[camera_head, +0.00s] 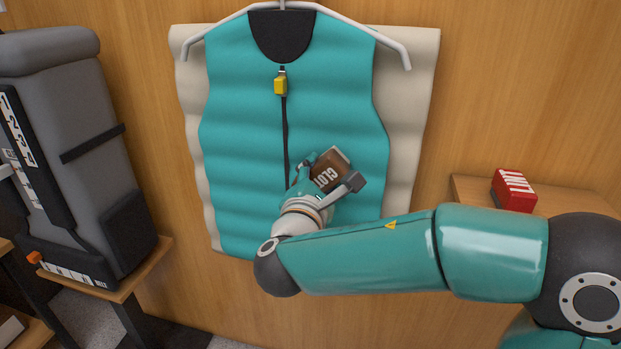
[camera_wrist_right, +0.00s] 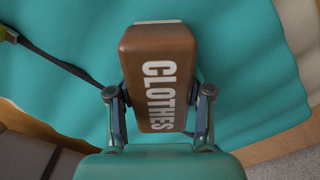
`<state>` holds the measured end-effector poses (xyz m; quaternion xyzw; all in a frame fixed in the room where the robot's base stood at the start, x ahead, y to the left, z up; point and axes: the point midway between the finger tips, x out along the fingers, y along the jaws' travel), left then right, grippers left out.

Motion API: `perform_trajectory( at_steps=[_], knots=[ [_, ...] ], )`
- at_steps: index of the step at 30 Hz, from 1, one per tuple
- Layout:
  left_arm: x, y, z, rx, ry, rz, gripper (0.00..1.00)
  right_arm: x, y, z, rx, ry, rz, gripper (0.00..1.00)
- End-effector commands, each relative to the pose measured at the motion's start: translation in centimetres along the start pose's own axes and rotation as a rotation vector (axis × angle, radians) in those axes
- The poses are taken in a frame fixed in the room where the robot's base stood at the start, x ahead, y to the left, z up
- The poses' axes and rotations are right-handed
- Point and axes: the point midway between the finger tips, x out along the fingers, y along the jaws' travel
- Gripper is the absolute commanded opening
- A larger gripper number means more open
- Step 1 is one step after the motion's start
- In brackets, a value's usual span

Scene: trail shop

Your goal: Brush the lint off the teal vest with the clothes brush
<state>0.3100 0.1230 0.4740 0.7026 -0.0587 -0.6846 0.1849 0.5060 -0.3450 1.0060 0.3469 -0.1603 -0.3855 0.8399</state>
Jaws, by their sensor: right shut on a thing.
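The teal vest (camera_head: 240,140) hangs on a white hanger against a cream backing on the wooden wall. It has a black neck panel, a dark zip line and a yellow zip pull. No lint can be made out on it. My right gripper (camera_head: 312,178) is shut on the brown clothes brush (camera_head: 328,172) in front of the vest's lower right part. In the right wrist view the brush (camera_wrist_right: 158,80) sits between both fingers, its lettering facing the camera. I cannot tell whether its bristles touch the cloth. My left gripper is not in view.
A red box marked LINT (camera_head: 513,190) sits on a wooden shelf (camera_head: 470,193) at the right. A grey backpack (camera_head: 75,150) stands on a wooden stand (camera_head: 150,262) at the left. My right arm crosses the lower right.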

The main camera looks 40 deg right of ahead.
Motion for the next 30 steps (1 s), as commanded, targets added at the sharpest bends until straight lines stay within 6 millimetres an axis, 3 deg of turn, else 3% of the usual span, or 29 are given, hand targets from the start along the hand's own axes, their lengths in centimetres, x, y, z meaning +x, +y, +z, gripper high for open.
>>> perform_trajectory(
  at_steps=[19,30],
  knots=[
    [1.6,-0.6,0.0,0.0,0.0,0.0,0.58,0.0,-3.0,2.9,0.001,-0.006,-0.005,0.23],
    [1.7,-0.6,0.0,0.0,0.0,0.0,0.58,-0.1,-3.2,3.2,0.0,-0.003,-0.003,0.23]
  ],
)
